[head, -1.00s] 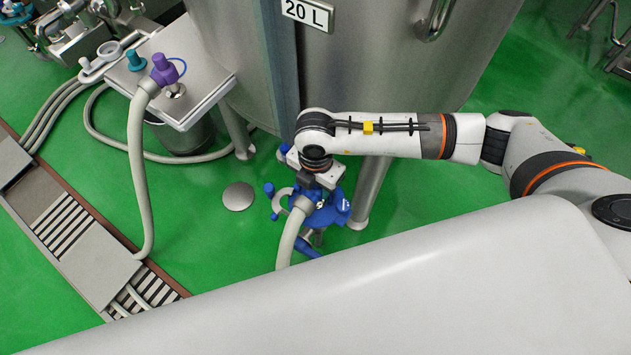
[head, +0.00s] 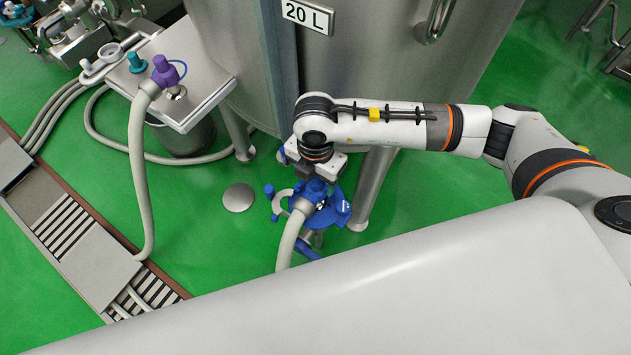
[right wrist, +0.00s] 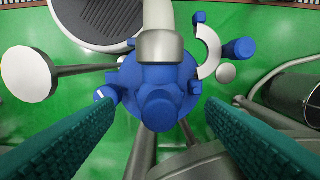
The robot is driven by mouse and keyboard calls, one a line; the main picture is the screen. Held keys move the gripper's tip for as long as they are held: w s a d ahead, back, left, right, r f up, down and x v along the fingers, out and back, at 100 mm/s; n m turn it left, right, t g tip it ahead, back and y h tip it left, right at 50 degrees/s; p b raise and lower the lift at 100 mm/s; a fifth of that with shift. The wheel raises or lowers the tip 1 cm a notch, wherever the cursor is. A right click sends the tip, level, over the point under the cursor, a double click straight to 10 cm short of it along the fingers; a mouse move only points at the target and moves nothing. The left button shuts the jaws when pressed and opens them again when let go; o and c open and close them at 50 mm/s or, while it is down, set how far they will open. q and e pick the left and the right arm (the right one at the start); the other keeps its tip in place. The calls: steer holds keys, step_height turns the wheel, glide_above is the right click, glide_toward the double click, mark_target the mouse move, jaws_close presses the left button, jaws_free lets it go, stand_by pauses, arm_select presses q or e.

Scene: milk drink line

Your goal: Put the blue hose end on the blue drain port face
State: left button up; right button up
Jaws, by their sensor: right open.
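The blue hose end (head: 316,188), with its grey-white hose (head: 290,238), sits at the blue drain port face (head: 338,212) below the tank. In the right wrist view the hose end (right wrist: 160,98) is centred in front of the round blue port face (right wrist: 128,76); whether it is fully seated cannot be told. My right gripper (head: 312,174) is just above the hose end. Its teal fingers (right wrist: 160,102) are open, one on each side of the hose end, with visible gaps and nothing held. My left gripper is not in view.
The steel tank (head: 370,70) and its leg (head: 372,188) stand close behind and right of the port. A steel side table (head: 205,85) holds a purple hose end (head: 165,70) and a teal one (head: 136,62).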

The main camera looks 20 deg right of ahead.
step_height(320, 180, up, 8)
steer(key=shift+s+f, duration=0.1)
stand_by(0.7)
